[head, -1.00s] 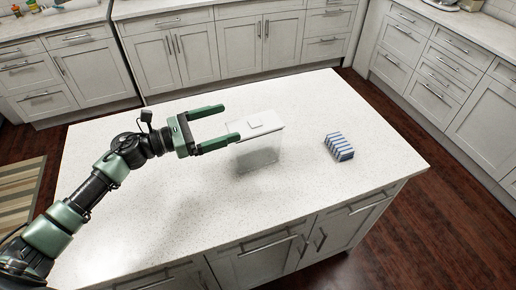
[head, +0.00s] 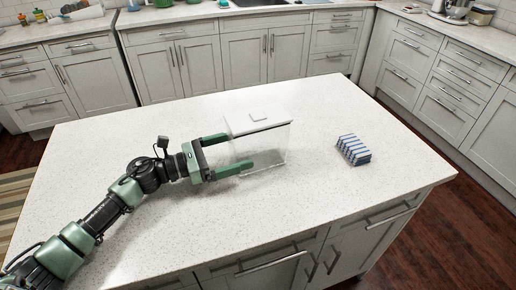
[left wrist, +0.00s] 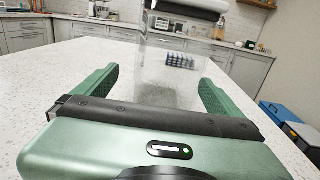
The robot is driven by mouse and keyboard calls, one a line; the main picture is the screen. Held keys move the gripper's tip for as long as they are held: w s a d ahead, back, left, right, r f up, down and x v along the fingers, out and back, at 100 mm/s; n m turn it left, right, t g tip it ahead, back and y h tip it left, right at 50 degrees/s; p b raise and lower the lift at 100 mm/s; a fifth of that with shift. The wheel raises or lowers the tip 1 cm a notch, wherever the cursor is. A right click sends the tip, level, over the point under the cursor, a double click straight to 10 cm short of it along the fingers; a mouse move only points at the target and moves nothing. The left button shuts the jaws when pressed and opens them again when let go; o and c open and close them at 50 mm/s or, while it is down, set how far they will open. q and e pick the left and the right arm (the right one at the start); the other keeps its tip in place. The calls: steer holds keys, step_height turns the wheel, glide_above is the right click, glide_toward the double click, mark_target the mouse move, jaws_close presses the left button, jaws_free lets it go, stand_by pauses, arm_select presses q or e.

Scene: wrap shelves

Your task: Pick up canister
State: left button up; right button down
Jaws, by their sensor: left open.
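The canister (head: 266,140) is a clear box with a white lid, standing upright on the island top. It also shows in the left wrist view (left wrist: 170,72), straight ahead between the fingers. My left gripper (head: 232,152) is open and level, with one finger on either side of the canister's left part. In the left wrist view its green fingers (left wrist: 158,88) stand apart, with visible room beside the clear walls. I cannot tell whether either finger touches the canister. My right gripper is not in view.
A blue and white striped block (head: 353,149) lies on the island top (head: 130,140) to the right of the canister. The rest of the island top is clear. Cabinets with counters (head: 225,55) line the back and right, with a dark wood floor between.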

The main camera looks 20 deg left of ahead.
mark_target(256, 148)
arm_select(q)
steer(key=p+x, duration=0.1)
steer(key=x, duration=0.1)
steer(key=p+x, duration=0.1)
steer(key=x, duration=0.1)
steer(key=shift+d+f, duration=0.25)
steer(key=shift+d, duration=0.3)
steer(key=shift+w+d+f, duration=0.25)
steer(key=shift+w+d, duration=0.05)
steer(key=shift+d, duration=0.1)
steer(key=c, duration=1.3)
steer(key=shift+r, duration=0.1)
steer(key=c, duration=0.4)
